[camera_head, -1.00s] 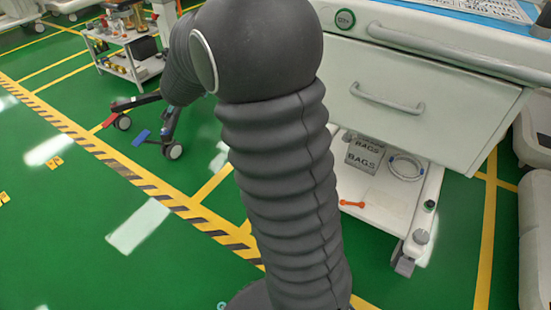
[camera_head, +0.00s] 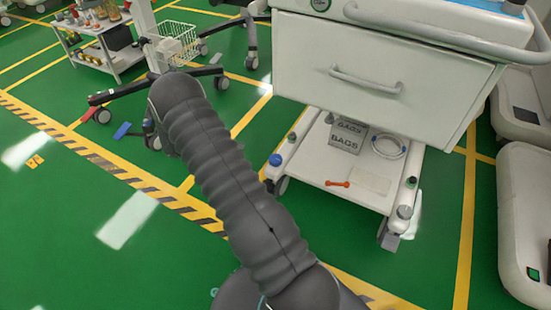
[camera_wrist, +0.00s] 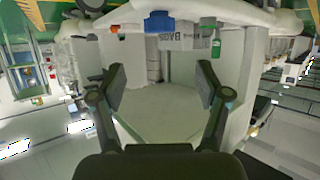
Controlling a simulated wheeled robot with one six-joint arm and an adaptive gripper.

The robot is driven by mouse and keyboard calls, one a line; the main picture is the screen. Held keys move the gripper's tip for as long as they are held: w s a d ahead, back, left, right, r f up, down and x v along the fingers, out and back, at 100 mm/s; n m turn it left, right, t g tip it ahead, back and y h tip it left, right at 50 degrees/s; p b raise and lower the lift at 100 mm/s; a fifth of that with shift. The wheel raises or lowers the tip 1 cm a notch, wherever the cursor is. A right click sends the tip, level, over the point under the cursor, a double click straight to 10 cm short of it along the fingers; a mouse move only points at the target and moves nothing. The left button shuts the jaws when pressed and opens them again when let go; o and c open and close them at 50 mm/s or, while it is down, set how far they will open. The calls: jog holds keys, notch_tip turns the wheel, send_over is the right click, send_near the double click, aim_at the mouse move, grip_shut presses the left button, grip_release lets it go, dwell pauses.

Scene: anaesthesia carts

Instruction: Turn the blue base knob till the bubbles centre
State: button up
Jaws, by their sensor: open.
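The blue knob (camera_head: 275,159) sits at the left end of the white cart's lower shelf (camera_head: 372,183) in the head view. A blue knob-like part (camera_wrist: 159,22) also shows near the top of the wrist view. My gripper (camera_wrist: 162,86) is open, with nothing between its fingers. The blue part lies beyond the fingertips, apart from them. The head view shows my arm, but not the gripper. I cannot make out any bubbles.
A green-topped knob (camera_head: 292,136) stands close to the blue one, and a grey knob (camera_head: 404,212) is at the shelf's right corner. An orange tool (camera_head: 337,184) and a box of bags (camera_head: 346,135) lie on the shelf. A drawer (camera_head: 380,85) overhangs it.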

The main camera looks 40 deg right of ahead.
aim_at(276, 158)
jog(key=b+x, duration=0.1)
jog(key=x, duration=1.2)
jog(key=shift+s+d, duration=0.2)
jog(key=shift+d, duration=0.05)
jog(key=c, duration=1.2)
jog(key=shift+o, duration=0.2)
jog(key=shift+r, duration=0.1)
